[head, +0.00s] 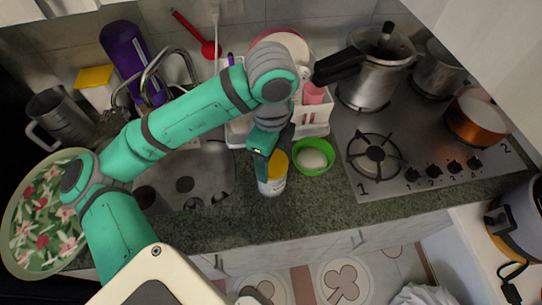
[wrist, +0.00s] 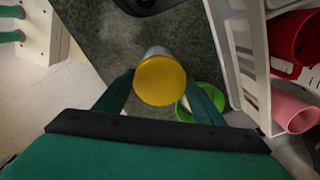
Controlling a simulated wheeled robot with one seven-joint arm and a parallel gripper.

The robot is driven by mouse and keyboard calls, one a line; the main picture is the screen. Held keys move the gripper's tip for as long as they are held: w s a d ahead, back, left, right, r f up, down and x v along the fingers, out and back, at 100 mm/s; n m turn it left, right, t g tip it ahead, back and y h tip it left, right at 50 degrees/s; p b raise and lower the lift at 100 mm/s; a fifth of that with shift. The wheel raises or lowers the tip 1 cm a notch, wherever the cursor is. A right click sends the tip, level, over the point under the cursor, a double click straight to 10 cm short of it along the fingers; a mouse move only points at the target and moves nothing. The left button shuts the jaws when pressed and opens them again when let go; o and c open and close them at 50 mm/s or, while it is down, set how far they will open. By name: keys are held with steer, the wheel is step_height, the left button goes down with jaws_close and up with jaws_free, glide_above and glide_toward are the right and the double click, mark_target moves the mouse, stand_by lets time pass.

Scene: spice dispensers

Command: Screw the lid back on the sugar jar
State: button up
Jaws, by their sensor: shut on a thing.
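The sugar jar (head: 271,185) stands upright on the counter near its front edge, pale with a label. Its yellow lid (head: 279,160) sits on top of it; I cannot tell how tightly it is seated. In the wrist view the round yellow lid (wrist: 160,81) fills the space between my fingers, with a strip of the clear-grey jar (wrist: 157,51) showing behind it. My gripper (head: 267,156) comes down from above and is shut on the lid, one finger on each side. The gripper hides part of the lid in the head view.
A green bowl (head: 314,158) with white contents stands right beside the jar. A white dish rack (head: 314,127) is behind, the stove (head: 400,165) with a pressure cooker (head: 378,75) to the right, the sink (head: 205,180) to the left. The counter's front edge is close.

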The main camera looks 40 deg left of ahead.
steer(key=m, duration=0.4)
steer(key=shift+m, duration=0.3)
steer(key=m, duration=0.3)
steer(key=shift+m, duration=0.3)
steer(key=shift+m, duration=0.7)
steer(key=m, duration=0.4)
steer(key=shift+w+f+m, duration=0.1)
steer(key=shift+m, duration=2.7)
steer(key=o, duration=1.3)
steer(key=shift+c, duration=0.2)
